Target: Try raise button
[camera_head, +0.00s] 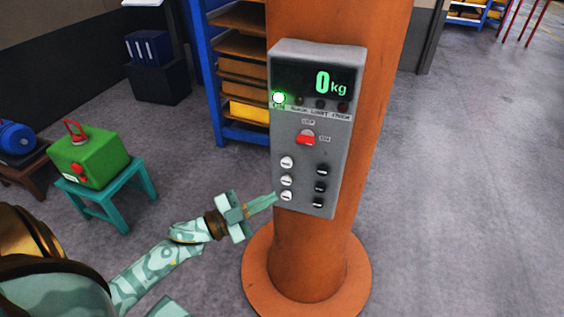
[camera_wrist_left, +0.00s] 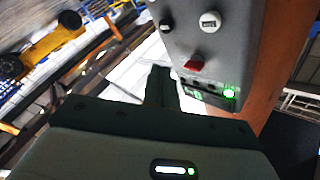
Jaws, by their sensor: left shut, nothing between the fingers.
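A grey control panel (camera_head: 308,133) is fixed to an orange column. Its display (camera_head: 322,82) reads 0 kg and a green lamp (camera_head: 279,97) is lit. Below are a red switch (camera_head: 306,139), white buttons (camera_head: 287,162) on the left and black buttons (camera_head: 321,170) on the right. The button labels are too small to read, so I cannot tell which is raise. My left gripper (camera_head: 263,202) is shut and empty, its tips by the panel's lower left edge, near the lowest white button (camera_head: 287,196). In the left wrist view its fingers (camera_wrist_left: 162,85) lie beside the panel (camera_wrist_left: 222,52); contact is unclear.
The orange column (camera_head: 310,250) stands on a wide round foot. To the left, a green box (camera_head: 90,157) with a red handle sits on a teal stool (camera_head: 110,192). A blue shelf rack (camera_head: 212,95) stands behind the column. The floor on the right is clear.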

